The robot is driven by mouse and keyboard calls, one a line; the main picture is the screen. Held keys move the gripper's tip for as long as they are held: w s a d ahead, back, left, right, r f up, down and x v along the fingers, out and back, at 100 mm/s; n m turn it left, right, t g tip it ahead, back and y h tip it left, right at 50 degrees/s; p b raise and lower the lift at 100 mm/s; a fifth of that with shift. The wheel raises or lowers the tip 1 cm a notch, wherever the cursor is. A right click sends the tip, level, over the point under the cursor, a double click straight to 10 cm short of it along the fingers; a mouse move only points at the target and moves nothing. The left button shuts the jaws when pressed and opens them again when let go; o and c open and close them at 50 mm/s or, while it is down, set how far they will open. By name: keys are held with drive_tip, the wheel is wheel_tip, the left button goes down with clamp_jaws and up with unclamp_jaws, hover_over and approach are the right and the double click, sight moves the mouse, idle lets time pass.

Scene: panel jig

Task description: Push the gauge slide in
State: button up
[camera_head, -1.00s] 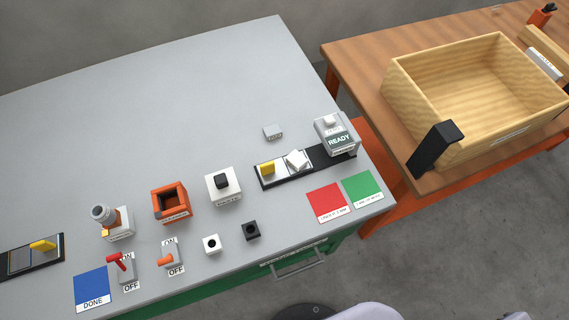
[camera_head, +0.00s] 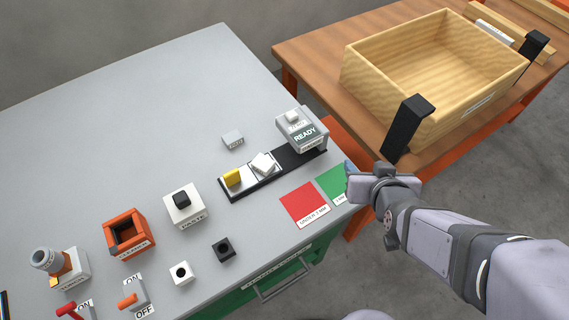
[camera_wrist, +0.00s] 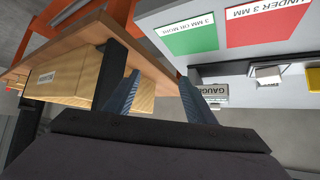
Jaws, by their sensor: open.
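The gauge (camera_head: 301,129) is a grey box with a READY display at the right end of a black track (camera_head: 297,160). On the track, the slide's yellow tab (camera_head: 232,178) is at the left end, outside the gauge. A white block (camera_head: 263,163) sits on the slide between tab and gauge. My gripper (camera_head: 349,176) is by the table's right corner, over the edge of the green pad and apart from the slide. In the wrist view its blue fingers (camera_wrist: 160,78) are spread with nothing between them. The gauge (camera_wrist: 209,93) is partly behind one finger there.
Red (camera_head: 303,204) and green (camera_head: 334,184) pads lie in front of the track. A small grey block (camera_head: 232,140) lies behind it. A wooden crate (camera_head: 365,99) stands on the brown table.

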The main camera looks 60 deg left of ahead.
sight(231, 175)
drive_tip(key=s+a+n+y, duration=0.1)
drive_tip(key=s+a, duration=0.2)
drive_tip(key=s+a+n+y+b, duration=0.1)
drive_tip(key=s+a, duration=0.2)
drive_tip(key=s+a+g+y+b, duration=0.1)
drive_tip(key=s+a, duration=0.2)
drive_tip(key=shift+s+n, duration=0.1)
drive_tip(key=shift+n, duration=0.3)
drive_tip(key=s+a+n+g+y, duration=0.1)
drive_tip(key=s, duration=0.3)
drive_tip(key=s+a+n+g+y+b, duration=0.1)
drive_tip(key=s+a, duration=0.1)
drive_tip(key=s, duration=0.3)
drive_tip(key=s+a+n+g+y, duration=0.1)
drive_tip(key=s+a, duration=0.1)
drive_tip(key=s, duration=0.3)
drive_tip(key=shift+s+a+b, duration=0.15)
drive_tip(key=shift+a+b, duration=0.05)
drive_tip(key=shift+b, duration=0.2)
drive_tip(key=shift+s+d+f+n+g+h, duration=0.25)
drive_tip(key=shift+s+f+n+g, duration=0.25)
drive_tip(key=shift+s+f+g, duration=0.3)
drive_tip(key=shift+s+f, duration=0.2)
drive_tip(key=shift+p+x, duration=0.45)
drive_tip(key=shift+x, duration=3.2)
drive_tip(key=shift+w, duration=0.1)
drive_tip(key=shift+c, duration=0.3)
